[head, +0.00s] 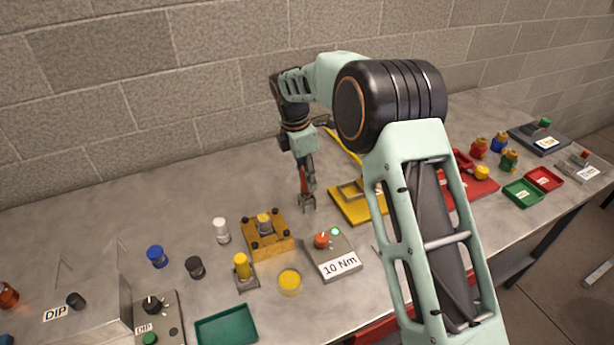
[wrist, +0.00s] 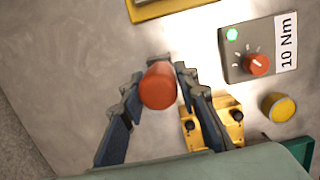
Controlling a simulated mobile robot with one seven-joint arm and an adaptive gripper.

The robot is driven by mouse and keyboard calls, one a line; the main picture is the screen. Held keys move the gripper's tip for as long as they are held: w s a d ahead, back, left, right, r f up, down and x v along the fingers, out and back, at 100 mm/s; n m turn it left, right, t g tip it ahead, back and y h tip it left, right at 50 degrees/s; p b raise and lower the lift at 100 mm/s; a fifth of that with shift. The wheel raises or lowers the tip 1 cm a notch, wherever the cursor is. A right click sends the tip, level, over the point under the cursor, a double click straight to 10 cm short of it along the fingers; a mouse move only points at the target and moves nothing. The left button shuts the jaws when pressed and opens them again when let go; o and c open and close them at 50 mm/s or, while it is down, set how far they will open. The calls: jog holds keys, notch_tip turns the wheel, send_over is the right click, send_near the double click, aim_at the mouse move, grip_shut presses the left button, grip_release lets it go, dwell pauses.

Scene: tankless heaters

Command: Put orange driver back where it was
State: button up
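The orange driver (wrist: 158,86) shows as an orange-red cylinder between the fingers of my gripper (wrist: 162,75) in the wrist view. The fingers appear shut on its sides. In the head view my gripper (head: 307,203) points down over the table, with the orange driver (head: 303,179) partly hidden between its fingers. I cannot tell whether the driver's lower end touches the table. The gripper is behind the grey 10 Nm box (head: 335,262) and left of the yellow holder (head: 350,212), which my arm partly hides.
A yellow block with black bolts (head: 268,244) stands front-left of my gripper. Near it are a white cylinder (head: 221,230), a black cap (head: 195,267), a yellow cup (head: 290,281) and a green tray (head: 226,327). Bare table lies left of the gripper. A brick wall (head: 150,90) stands behind.

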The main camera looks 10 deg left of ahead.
jog(key=o, duration=0.3)
jog(key=shift+o, duration=0.2)
jog(key=shift+r, duration=0.15)
notch_tip(320, 180, up, 13)
jog(key=s+a, duration=0.1)
jog(key=shift+a, duration=0.2)
